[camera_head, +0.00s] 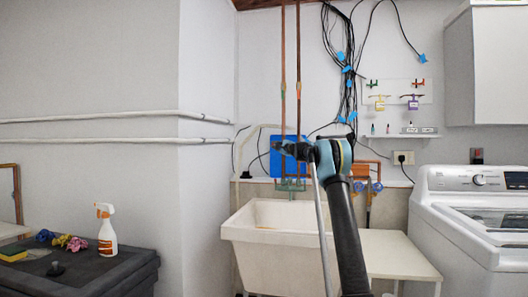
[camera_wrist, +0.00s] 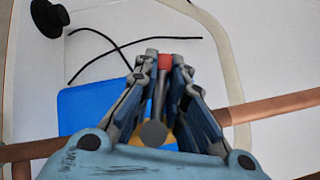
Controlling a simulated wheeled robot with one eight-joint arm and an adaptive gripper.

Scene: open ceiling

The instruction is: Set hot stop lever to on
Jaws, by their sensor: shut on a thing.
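My gripper (camera_head: 281,147) is at the two upright copper pipes above the sink, in front of the blue panel (camera_head: 257,158). In the wrist view, my gripper (camera_wrist: 165,60) has its fingertips close together on a small red-ended lever (camera_wrist: 165,63), which appears to be the hot stop lever. A grey rod with a round end (camera_wrist: 153,133) shows between the fingers. The lever's far side and its base are hidden by the fingers, so its exact angle cannot be told. In the head view the lever is hidden or too small to make out.
A copper pipe (camera_wrist: 275,105) passes behind the fingers. The white utility sink (camera_head: 277,230) stands below, with a bench (camera_head: 395,255) and a washing machine (camera_head: 480,215) at right. Black cables (camera_head: 345,60) hang above. A spray bottle (camera_head: 106,230) stands on the dark chest at left.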

